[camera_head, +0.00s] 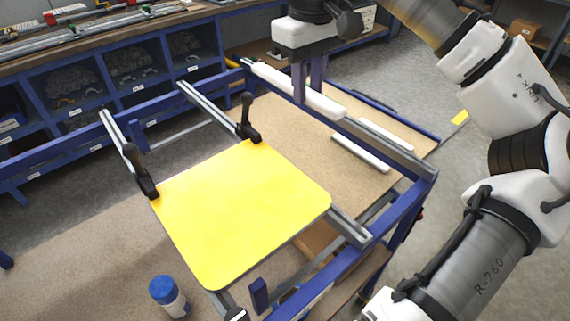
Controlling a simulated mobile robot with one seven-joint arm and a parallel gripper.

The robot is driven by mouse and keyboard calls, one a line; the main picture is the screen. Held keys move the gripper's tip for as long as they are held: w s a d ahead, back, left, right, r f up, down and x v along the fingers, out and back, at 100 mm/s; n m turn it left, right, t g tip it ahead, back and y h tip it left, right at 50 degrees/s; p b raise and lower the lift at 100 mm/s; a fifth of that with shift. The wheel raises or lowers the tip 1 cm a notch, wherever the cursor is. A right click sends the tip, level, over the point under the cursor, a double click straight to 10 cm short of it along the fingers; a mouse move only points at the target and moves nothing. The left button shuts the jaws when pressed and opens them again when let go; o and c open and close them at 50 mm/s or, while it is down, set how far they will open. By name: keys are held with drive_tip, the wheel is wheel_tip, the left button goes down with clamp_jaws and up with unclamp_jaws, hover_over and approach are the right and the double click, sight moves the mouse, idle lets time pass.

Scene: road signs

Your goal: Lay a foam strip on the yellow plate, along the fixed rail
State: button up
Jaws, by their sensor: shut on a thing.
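The yellow plate (240,210) lies flat across grey metal rails in a blue frame, at the middle left. My gripper (308,92) points down at the top middle, beyond the plate's far right side. Its fingers are shut on a long white foam strip (325,104), which extends to both sides of them. The strip is over or along the long grey rail (395,157) at the frame's right side; I cannot tell whether they touch. Two more white strips lie on the brown board beyond: a nearer one (360,154) and a farther one (386,134). Which rail is the fixed one is unclear.
Two black clamps, one at left (143,173) and one at the back (248,122), stand at the plate's edges. A bottle with a blue cap (163,290) stands at the lower left. A blue shelf unit (125,75) is behind. The plate's top is clear.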

sight(302, 181)
wheel_tip(302, 181, down, 20)
drive_tip(key=shift+r+p, duration=0.1)
drive_tip(key=shift+p, duration=0.75)
drive_tip(key=o, duration=1)
drive_tip(key=shift+f, duration=0.2)
drive_tip(key=shift+c, duration=0.2)
wheel_tip(302, 181, up, 12)
drive_tip(key=b, duration=0.2)
drive_tip(key=shift+r, duration=0.2)
